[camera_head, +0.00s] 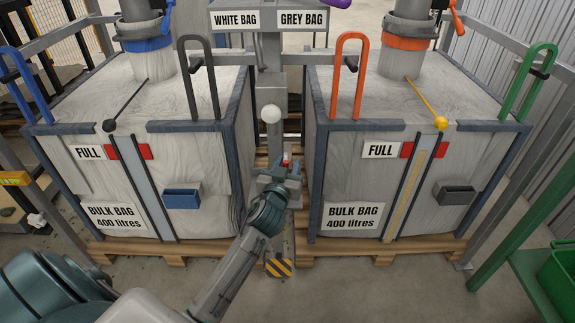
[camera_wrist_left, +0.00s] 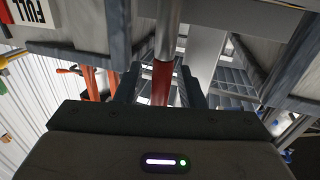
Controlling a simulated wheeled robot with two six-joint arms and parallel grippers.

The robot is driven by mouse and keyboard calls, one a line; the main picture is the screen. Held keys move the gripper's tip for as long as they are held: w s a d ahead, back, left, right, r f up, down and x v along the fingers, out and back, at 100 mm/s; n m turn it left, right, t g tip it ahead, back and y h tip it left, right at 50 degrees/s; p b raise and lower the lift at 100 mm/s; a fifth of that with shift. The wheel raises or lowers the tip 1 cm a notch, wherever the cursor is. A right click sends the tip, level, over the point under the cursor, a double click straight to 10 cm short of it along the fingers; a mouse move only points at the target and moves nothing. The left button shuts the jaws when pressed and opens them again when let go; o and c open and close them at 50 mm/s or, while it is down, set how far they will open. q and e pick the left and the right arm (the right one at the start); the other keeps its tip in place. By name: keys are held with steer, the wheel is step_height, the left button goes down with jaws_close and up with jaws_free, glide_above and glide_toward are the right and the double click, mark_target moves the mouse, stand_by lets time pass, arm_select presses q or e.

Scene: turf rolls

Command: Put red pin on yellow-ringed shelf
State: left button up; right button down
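The red pin (camera_head: 286,160) shows as a small red patch at my left gripper (camera_head: 283,166), in the gap between the two bulk bag frames. In the left wrist view, a red length (camera_wrist_left: 162,80) below a silver rod (camera_wrist_left: 168,30) stands between the two dark fingers (camera_wrist_left: 160,88). A gap shows on each side of it, so the fingers look open around it. Whether the silver rod belongs to the pin I cannot tell. I cannot pick out a yellow-ringed shelf in either view. My right gripper is not in view.
Bulk bags stand in dark frames on wooden pallets at left and right. A blue tray (camera_head: 182,200) and a grey tray (camera_head: 457,195) project from their fronts. A white ball (camera_head: 270,114) is above my gripper. A yellow-black striped end (camera_head: 279,267) lies below.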

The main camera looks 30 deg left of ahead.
arm_select(q)
steer(key=shift+r, duration=0.15)
steer(key=s+d+m+h, duration=0.1)
steer(key=s+d+h, duration=0.2)
steer(key=s, duration=0.8)
steer(key=s+d+m+h, duration=0.2)
steer(key=s+d, duration=0.5)
steer(key=s, duration=0.5)
steer(key=shift+d+r+t+h, duration=0.25)
steer(key=shift+t+h, duration=0.15)
steer(key=shift+h, duration=0.2)
